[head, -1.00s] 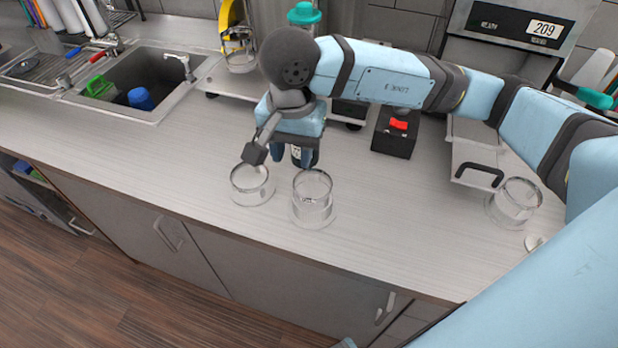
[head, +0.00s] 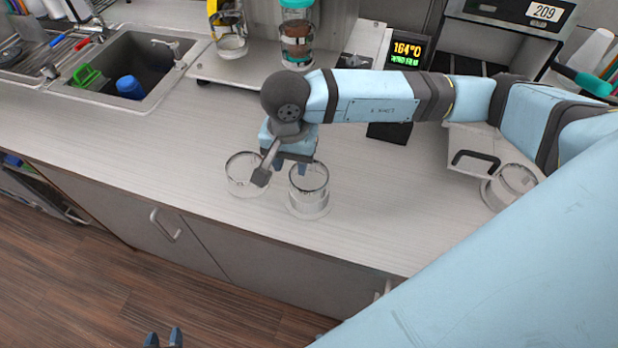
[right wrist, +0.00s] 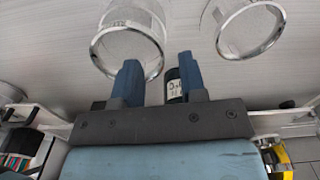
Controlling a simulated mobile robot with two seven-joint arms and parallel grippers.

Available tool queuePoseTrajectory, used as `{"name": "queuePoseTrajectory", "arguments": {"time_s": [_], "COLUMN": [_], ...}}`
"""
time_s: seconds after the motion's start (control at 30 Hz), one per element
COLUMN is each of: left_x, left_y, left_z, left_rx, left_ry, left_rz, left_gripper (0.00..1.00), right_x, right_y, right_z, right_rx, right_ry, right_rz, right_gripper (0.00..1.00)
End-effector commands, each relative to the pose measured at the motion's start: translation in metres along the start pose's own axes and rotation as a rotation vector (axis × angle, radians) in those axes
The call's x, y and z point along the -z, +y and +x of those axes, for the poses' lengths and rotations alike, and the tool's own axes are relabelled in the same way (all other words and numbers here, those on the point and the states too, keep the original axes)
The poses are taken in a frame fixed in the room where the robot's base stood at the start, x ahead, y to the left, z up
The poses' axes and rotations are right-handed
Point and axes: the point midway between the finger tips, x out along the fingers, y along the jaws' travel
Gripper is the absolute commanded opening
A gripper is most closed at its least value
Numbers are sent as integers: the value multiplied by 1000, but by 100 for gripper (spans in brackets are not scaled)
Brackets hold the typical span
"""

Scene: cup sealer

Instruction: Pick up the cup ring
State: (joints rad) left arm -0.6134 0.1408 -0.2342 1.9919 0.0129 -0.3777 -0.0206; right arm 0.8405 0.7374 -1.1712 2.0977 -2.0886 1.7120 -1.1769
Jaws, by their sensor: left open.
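Clear glass cups with shiny metal-like rims stand on the counter: a left one (head: 238,188), a middle one (head: 310,203) and one at the right (head: 520,180). I cannot tell which rim is a separate cup ring. My right gripper (head: 289,166) is open just behind the left and middle cups. In the right wrist view, its fingers (right wrist: 157,83) are apart, near one round rim (right wrist: 158,62); a second cup rim (right wrist: 252,56) is farther right. A dark labelled bottle (right wrist: 174,86) shows beside the right finger. My left gripper (head: 164,340) is open at the bottom edge, over the floor.
The counter (head: 130,150) is clear left of the cups. A sink (head: 140,70) is at the back left. A black-handled tray (head: 475,145) is at the right.

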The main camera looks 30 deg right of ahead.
Motion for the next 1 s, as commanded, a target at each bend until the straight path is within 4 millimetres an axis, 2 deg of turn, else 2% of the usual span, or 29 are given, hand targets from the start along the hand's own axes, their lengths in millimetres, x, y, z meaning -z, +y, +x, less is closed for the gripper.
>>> {"name": "queuePoseTrajectory", "arguments": {"time_s": [0.1,0.23,0.5,0.53,0.7,1.0], "left_x": [11,14,12,12,10,10], "left_y": [0,0,-2,-2,-2,-1], "left_z": [-7,-8,-8,-8,-8,-8], "left_rx": [0,2,6,6,6,5], "left_ry": [1,5,5,4,1,-1], "left_rz": [0,0,-1,-1,-1,-2], "left_gripper": [43,43,43,43,43,43], "right_x": [0,0,0,0,0,0], "right_y": [2,1,1,1,1,1], "right_z": [17,34,39,39,39,39], "right_rx": [-6,-4,-1,-1,-1,-1], "right_ry": [-3,-2,-1,-1,-1,-1], "right_rz": [1,2,1,1,1,1], "right_gripper": [39,39,39,36,0,0]}}
